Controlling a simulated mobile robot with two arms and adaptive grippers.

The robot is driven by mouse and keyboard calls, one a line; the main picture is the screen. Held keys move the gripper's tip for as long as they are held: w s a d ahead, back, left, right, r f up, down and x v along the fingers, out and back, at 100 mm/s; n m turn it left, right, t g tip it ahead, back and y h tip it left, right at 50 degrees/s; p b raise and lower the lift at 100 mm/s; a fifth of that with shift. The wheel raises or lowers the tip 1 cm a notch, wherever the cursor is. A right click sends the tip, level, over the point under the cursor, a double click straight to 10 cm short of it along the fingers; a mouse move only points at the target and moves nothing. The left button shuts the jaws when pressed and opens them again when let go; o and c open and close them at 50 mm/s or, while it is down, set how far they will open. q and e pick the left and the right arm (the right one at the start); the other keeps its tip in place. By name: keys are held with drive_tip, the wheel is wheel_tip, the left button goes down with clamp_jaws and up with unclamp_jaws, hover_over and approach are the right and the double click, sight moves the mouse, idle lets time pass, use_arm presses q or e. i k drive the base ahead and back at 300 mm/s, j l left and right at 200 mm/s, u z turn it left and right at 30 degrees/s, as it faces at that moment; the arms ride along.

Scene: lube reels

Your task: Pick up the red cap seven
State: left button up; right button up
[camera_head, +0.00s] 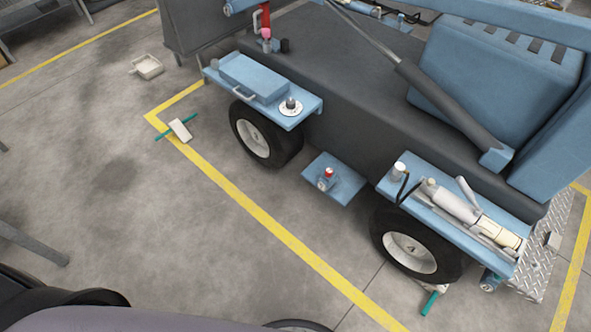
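A small red cap (328,171) sits on top of a small blue fitting (324,183). The fitting stands on a low blue plate (345,188) between the two wheels of a blue and dark grey machine. A pinkish-red knob (266,34) shows at the machine's far left end, with a red upright part behind it. No number is readable on any of them, so I cannot tell which is seven. Neither of my grippers is in view.
Blue side shelves carry a box (254,77) on the left and a grey-white cylinder (452,204) on the right. Wheels (252,140) and (410,252) flank the plate. A white tray (147,67) and wheel chock (180,129) lie on open floor, crossed by yellow lines.

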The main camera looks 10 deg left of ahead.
sight(328, 172)
drive_tip(key=i+j+z, duration=0.1)
drive_tip(key=j, duration=0.25)
drive_tip(key=i+j+z, duration=0.1)
drive_tip(key=i+j, duration=0.25)
drive_tip(key=i+j+z, duration=0.1)
drive_tip(key=j, duration=0.3)
drive_tip(key=i+j+z, duration=0.1)
drive_tip(key=i+j, duration=0.15)
drive_tip(key=i+j+z, duration=0.1)
drive_tip(key=j, duration=0.45)
drive_tip(key=i, duration=0.1)
